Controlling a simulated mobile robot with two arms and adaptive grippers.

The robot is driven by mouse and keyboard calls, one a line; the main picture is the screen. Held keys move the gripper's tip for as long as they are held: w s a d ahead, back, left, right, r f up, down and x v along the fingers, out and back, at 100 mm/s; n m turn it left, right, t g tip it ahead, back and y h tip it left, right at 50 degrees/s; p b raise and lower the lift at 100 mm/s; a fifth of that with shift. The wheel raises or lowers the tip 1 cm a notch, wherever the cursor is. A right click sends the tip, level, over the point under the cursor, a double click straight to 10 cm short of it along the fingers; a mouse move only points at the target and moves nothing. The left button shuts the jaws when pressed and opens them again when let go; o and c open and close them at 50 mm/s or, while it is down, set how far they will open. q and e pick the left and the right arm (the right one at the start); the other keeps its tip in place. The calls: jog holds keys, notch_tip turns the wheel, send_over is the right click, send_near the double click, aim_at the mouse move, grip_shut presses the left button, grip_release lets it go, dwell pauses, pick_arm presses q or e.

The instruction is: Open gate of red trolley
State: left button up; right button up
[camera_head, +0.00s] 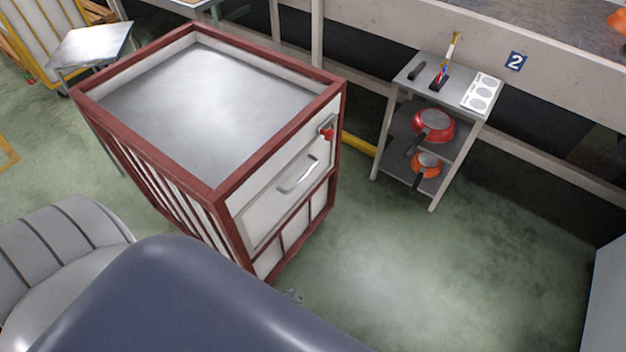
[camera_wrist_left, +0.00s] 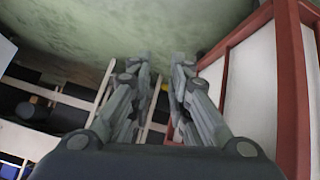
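The red trolley (camera_head: 226,198) has a dark red frame, white slatted sides and a bare grey metal top. Its gate (camera_head: 275,200) is the white panel on the right-facing side, flush in the frame. The gate carries a grey bar handle (camera_head: 298,175) and, at its upper right corner, a red latch (camera_head: 327,131). My left gripper (camera_head: 293,296) barely shows beyond my arm, low near the trolley's bottom front corner. In the left wrist view my left gripper (camera_wrist_left: 162,62) is open and empty, with red trolley frame (camera_wrist_left: 290,80) to its right. My right gripper is not in view.
A small grey shelf stand (camera_head: 432,90) with a red pan (camera_head: 432,125) and an orange pan (camera_head: 426,165) stands at the right, below a sign "2" (camera_head: 515,61). A small metal table (camera_head: 90,45) is behind the trolley. The green floor (camera_head: 430,270) right of the gate is clear.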

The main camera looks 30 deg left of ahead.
pick_arm(q)
jog(key=w+r+n+t+b, duration=0.2)
jog(key=w+r+t+b, duration=0.1)
jog(key=w, duration=0.3)
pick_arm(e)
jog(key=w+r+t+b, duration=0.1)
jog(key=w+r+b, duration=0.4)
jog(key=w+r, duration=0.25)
pick_arm(q)
jog(key=n+t+y+b, duration=0.55)
jog(key=n+t, duration=0.25)
jog(key=n, duration=0.3)
send_near(303, 176)
jog(key=shift+y, duration=0.35)
jog(key=x, duration=1)
jog(key=shift+w+d+f, duration=0.1)
jog(key=shift+f, duration=0.25)
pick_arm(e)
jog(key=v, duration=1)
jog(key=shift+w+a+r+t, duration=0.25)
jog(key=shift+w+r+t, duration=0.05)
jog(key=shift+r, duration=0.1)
pick_arm(q)
grip_shut()
